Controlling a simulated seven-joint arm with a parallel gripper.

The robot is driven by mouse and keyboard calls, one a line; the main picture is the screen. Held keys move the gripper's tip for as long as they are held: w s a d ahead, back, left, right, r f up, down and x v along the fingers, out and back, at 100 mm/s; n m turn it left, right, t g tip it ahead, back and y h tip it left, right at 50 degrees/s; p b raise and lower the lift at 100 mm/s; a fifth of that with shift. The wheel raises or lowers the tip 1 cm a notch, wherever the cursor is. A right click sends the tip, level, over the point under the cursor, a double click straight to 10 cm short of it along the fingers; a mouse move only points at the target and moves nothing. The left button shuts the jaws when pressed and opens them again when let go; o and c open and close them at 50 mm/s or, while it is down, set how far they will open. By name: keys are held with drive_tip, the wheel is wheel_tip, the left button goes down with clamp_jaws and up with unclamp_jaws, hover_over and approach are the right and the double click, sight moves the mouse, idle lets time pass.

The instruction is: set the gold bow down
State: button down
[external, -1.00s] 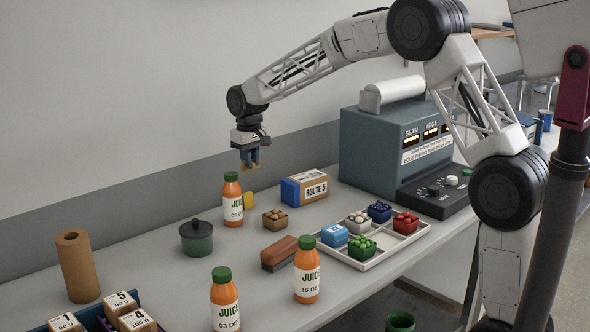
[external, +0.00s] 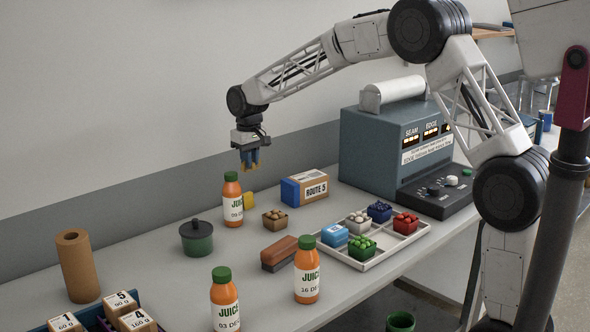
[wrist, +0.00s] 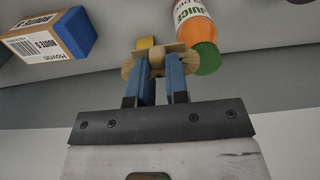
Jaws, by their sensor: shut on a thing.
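My gripper (external: 249,162) is above the back of the table, just above and right of a juice bottle. It is shut on the gold bow (wrist: 130,66), whose fanned loops stick out on both sides of the blue fingers in the wrist view. In the external view the bow (external: 249,167) is a small gold shape at the fingertips, held clear of the table. Its middle is partly hidden by the fingers.
The ROUTE 5 box (external: 315,187) is to the right. A green pot (external: 197,242) is left.

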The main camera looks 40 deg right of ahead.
drive_tip(key=shift+a, duration=0.1)
idle(0.3)
drive_tip(key=s+a+f, duration=0.4)
drive_tip(key=s+a, duration=0.3)
drive_tip(key=s, duration=0.4)
drive_tip(key=s+a+f, duration=0.4)
drive_tip(key=s+a, duration=0.3)
drive_tip(key=s, duration=0.3)
drive_tip(key=s+a+f, duration=0.4)
drive_tip(key=s+a, duration=0.4)
drive_tip(key=s, duration=0.3)
drive_tip(key=shift+s+f, duration=0.15)
drive_tip(key=shift+s, duration=0.2)
drive_tip(key=shift+w, duration=0.1)
hover_over(210, 280)
drive_tip(key=shift+f, duration=0.75)
drive_tip(key=shift+f, duration=1.7)
